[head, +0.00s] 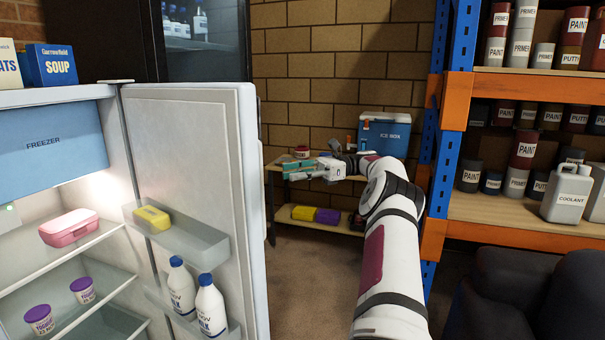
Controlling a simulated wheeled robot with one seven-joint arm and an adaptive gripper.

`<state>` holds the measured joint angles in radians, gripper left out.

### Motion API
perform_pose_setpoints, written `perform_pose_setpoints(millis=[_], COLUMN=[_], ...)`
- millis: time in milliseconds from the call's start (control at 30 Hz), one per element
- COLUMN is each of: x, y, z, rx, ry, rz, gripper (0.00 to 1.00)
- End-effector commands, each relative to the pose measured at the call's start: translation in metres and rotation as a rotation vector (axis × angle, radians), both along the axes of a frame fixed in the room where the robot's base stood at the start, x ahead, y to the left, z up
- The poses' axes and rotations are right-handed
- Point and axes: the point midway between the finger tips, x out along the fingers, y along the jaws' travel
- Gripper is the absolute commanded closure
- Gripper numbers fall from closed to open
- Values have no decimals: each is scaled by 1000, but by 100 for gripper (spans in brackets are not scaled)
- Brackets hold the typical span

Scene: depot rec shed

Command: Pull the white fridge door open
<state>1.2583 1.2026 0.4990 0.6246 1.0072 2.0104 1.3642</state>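The white fridge (60,97) stands at the left with its interior lit and in view. Its white door (245,190) stands wide open, swung out to the right, its inner side with shelves facing me. My gripper (300,172) is beyond the door's free edge, to its right, in front of the low shelf unit. It is apart from the door in the picture. Its fingers point left and are too small against the items behind to tell whether they are open. The door's outer side and handle are hidden.
The door shelves hold a yellow box (152,217) and two milk bottles (211,308). A low shelf unit (335,222) with a blue ice box (384,135) stands at the back wall. An orange and blue rack (434,240) and a dark armchair (535,290) are at the right.

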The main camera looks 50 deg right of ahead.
Motion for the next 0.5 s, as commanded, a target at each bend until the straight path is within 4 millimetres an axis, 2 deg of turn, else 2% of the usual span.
perform_pose_setpoints(millis=[500], x=[-11], y=[-18], z=[0], rx=[1], ry=[-2], rz=[-15], gripper=[65])
